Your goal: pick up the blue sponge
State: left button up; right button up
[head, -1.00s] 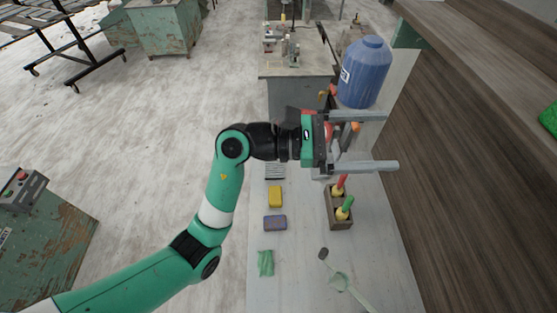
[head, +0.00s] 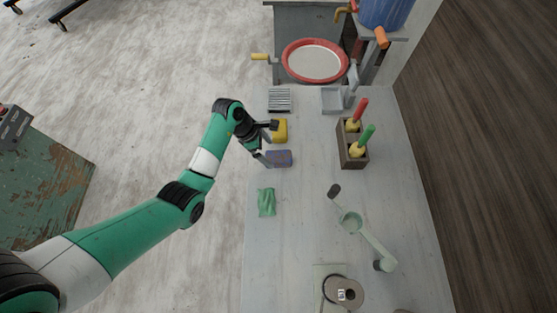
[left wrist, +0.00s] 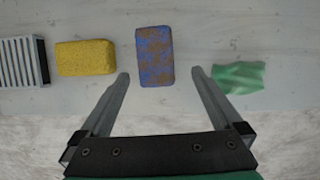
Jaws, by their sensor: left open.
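The blue sponge (head: 281,158) lies on the grey bench, a flat block with brownish patches. In the left wrist view the blue sponge (left wrist: 155,56) is ahead of the jaws and lies between their lines. My left gripper (head: 268,140) is open and empty at the bench's left edge, beside the sponge. Its two fingertips (left wrist: 160,74) are apart, with the sponge's near end about level with them; I cannot tell whether they touch it. My right gripper is out of view.
A yellow sponge (head: 281,130) lies just beyond the blue one, with a ribbed grey block (head: 279,99) further back. A green cloth (head: 267,202) lies on the near side. Bench between is clear.

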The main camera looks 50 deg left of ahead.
aim_at(274, 157)
pick_arm(q)
jog(key=shift+w+d+f, duration=0.15)
jog(key=shift+w+f, duration=0.1)
jog(key=shift+f, duration=0.4)
jog(key=b+x, duration=0.1)
jog(key=x, duration=0.2)
jog(key=b+x, duration=0.1)
jog(key=shift+a+f+b, duration=0.25)
jog(key=shift+a+b, duration=0.05)
jog(key=shift+a, duration=0.05)
jog(key=shift+w+d+f, duration=0.15)
jog(key=shift+f, duration=0.2)
jog(key=shift+c, duration=0.2)
jog(key=c, duration=1.3)
jog(key=shift+o, duration=0.2)
jog(key=shift+r, duration=0.1)
